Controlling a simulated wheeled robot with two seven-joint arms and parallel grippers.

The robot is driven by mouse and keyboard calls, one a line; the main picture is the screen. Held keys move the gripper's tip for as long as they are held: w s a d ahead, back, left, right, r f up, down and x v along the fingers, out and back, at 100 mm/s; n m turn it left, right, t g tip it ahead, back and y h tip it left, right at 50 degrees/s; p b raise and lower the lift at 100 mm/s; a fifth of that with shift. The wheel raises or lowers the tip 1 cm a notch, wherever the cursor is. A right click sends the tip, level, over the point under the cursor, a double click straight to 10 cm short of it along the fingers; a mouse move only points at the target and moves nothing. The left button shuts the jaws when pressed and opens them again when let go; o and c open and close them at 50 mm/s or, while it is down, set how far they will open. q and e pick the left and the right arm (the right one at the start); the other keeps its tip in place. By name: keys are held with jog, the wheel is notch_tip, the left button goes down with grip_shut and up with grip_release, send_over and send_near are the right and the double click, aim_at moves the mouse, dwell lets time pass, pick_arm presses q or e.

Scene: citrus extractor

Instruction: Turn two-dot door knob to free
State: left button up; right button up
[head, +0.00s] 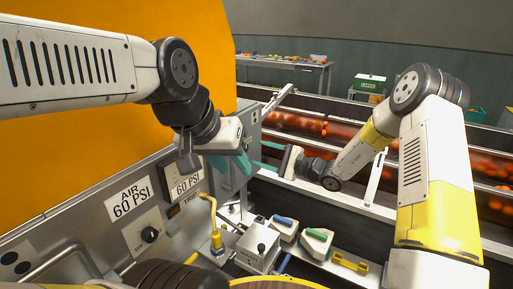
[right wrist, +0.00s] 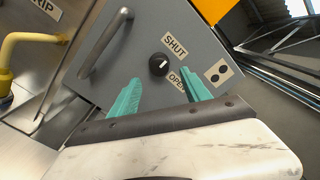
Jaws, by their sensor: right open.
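In the right wrist view a round black knob (right wrist: 158,65) sits on a grey door (right wrist: 130,70), beside the labels SHUT (right wrist: 174,46) and OPEN (right wrist: 178,82). Its small white mark lies on the upper right side, seemingly towards SHUT. A two-dot plate (right wrist: 219,73) is right of it. My right gripper (right wrist: 158,92) is open, its teal fingers pointing at the door either side below the knob, apart from it. In the head view my right gripper (head: 263,158) faces left towards the door; the knob cannot be made out. My left gripper (head: 232,170) hangs before the panel, its jaw gap unclear.
A bar handle (right wrist: 105,42) stands out from the door, left of the knob. A yellow pipe or lever (head: 213,225) rises below my left gripper. Conveyors with oranges (head: 300,124) run behind my right arm.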

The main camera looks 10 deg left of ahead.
aim_at(246, 149)
jog(key=x, duration=0.6)
jog(key=shift+a, duration=0.45)
grip_shut()
